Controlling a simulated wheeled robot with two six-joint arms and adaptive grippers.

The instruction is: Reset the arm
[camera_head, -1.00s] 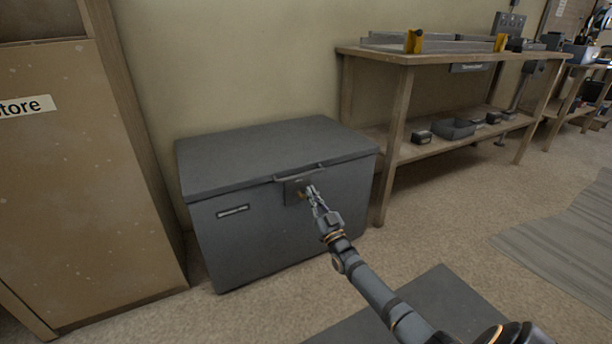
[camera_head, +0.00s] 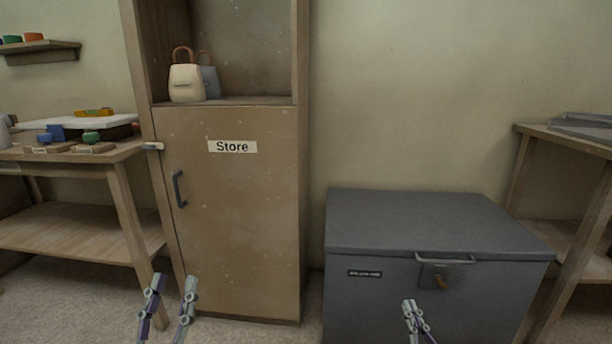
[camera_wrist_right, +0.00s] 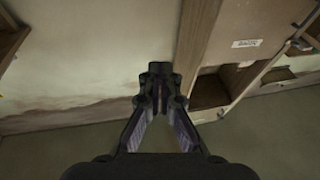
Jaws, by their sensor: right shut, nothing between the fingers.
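My left gripper (camera_head: 173,284) is at the bottom left of the head view, in front of the tan cabinet. Its two fingers stand apart with nothing between them. My right gripper (camera_head: 410,305) is at the bottom of the head view, in front of the grey chest (camera_head: 385,300). Its fingers are together and empty. In the right wrist view the right gripper (camera_wrist_right: 157,72) also shows shut, its tips pointing up the picture with nothing held. Both arms behind the grippers are out of the head view.
A table (camera_head: 80,165) with items stands left, a bench (camera_head: 560,139) right.

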